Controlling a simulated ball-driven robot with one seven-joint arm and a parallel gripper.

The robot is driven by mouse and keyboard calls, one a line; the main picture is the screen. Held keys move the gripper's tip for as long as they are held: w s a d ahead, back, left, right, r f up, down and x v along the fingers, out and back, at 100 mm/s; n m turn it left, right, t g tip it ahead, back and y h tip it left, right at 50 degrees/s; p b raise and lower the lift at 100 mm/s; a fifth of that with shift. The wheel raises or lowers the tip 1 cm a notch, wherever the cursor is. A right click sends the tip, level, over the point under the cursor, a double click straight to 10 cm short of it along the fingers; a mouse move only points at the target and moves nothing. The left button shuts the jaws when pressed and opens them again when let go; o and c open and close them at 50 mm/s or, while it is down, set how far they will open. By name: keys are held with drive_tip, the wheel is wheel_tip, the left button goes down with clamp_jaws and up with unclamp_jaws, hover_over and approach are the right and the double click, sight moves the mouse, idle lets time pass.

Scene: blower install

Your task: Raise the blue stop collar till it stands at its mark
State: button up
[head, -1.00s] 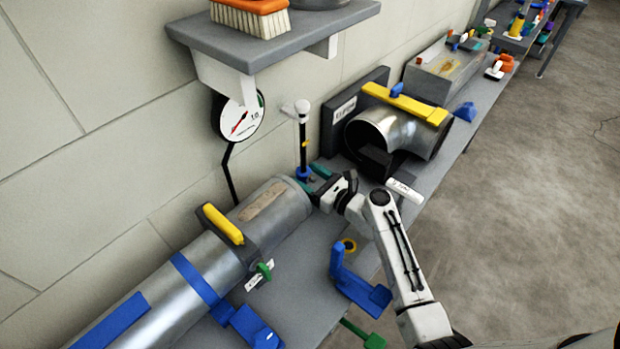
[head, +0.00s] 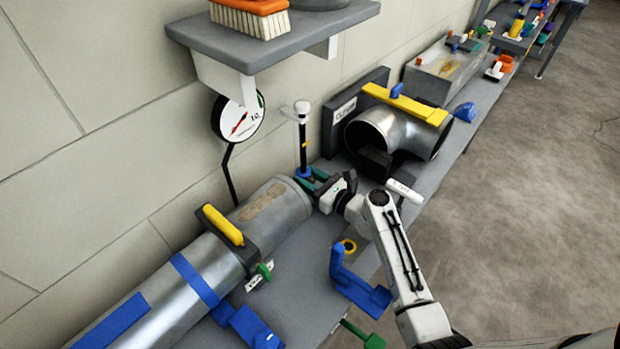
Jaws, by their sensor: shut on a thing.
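The blue stop collar (head: 303,173) sits around the lower part of a thin black upright post (head: 303,155) with a white knob on top. A small yellow band (head: 305,145) on the post, which looks like the mark, is a little above the collar. My gripper (head: 308,181) reaches in from the right with teal fingers and is shut on the collar. The fingers hide part of the collar and the foot of the post.
A large metal pipe (head: 285,205) with a yellow handle lies close to the left of my gripper. A metal elbow duct (head: 425,135) stands behind to the right. A dial gauge (head: 238,118) and a grey shelf (head: 275,45) are on the left. A blue bracket (head: 355,285) lies in front.

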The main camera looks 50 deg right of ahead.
sight(306, 167)
drive_tip(key=shift+r, duration=0.1)
drive_tip(key=shift+r+p, duration=1.5)
drive_tip(key=shift+p, duration=0.1)
drive_tip(key=shift+r, duration=0.15)
drive_tip(key=shift+r+p, duration=1.35)
drive_tip(key=shift+p, duration=0.2)
